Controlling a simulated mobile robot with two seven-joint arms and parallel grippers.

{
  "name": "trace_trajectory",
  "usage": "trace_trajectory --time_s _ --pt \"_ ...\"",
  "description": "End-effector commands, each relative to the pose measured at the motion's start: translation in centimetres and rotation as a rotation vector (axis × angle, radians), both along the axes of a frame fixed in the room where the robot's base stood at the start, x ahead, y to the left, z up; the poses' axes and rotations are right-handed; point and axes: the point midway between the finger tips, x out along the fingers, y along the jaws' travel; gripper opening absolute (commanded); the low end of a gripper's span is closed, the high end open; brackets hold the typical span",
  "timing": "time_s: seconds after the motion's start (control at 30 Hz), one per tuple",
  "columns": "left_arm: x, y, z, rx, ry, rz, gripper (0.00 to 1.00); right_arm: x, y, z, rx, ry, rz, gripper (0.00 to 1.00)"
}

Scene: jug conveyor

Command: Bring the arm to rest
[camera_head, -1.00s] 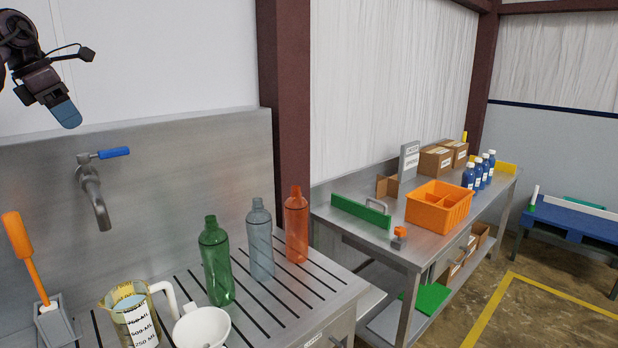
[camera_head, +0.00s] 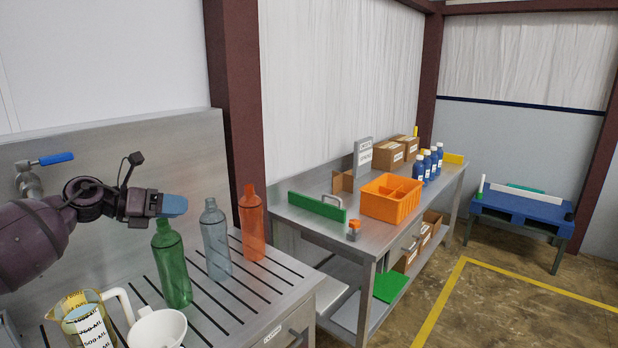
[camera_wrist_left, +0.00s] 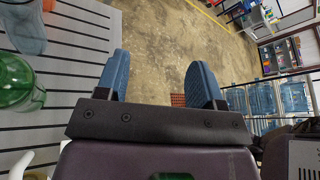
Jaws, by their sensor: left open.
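My left arm comes in from the left in the head view. Its gripper (camera_head: 174,205) is above the slatted steel counter, close to the top of the green bottle (camera_head: 172,264) in the picture. In the left wrist view the two blue fingers (camera_wrist_left: 160,80) stand apart with nothing between them, over bare floor. The green bottle also shows at the left edge there (camera_wrist_left: 18,85). My right gripper is in neither view.
A clear bottle (camera_head: 215,240) and an orange bottle (camera_head: 251,225) stand upright on the slatted counter (camera_head: 285,285). A measuring jug (camera_head: 85,322) and white funnel (camera_head: 158,328) are at front left. An orange crate (camera_head: 391,204) stands on the far bench. A tap (camera_head: 30,180) is behind my arm.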

Motion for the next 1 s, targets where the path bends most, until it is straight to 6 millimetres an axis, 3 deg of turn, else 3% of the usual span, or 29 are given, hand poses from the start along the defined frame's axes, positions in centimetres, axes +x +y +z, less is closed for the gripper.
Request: trace_trajectory --time_s 0.03,0.13,0.37,0.67,0.87,1.0 --pt "-0.6 -1.8 -1.5 -0.1 0.016 0.021 0.62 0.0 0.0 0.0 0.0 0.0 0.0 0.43" --pt "-1.6 -4.2 -3.2 -0.304 0.049 0.094 0.62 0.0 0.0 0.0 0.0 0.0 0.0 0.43" --pt "-4.6 -6.5 -6.9 -0.764 0.187 0.338 0.62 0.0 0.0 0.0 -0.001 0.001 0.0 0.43" --pt "-10.2 -4.4 -13.4 -1.292 0.464 0.8 0.62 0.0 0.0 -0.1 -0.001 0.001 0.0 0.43" --pt "-16.3 -2.1 -19.1 -1.571 0.686 1.182 0.62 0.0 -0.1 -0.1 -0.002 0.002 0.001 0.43" --pt "-21.9 -0.9 -23.0 -1.718 0.851 1.475 0.62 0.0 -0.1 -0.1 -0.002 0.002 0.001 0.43"
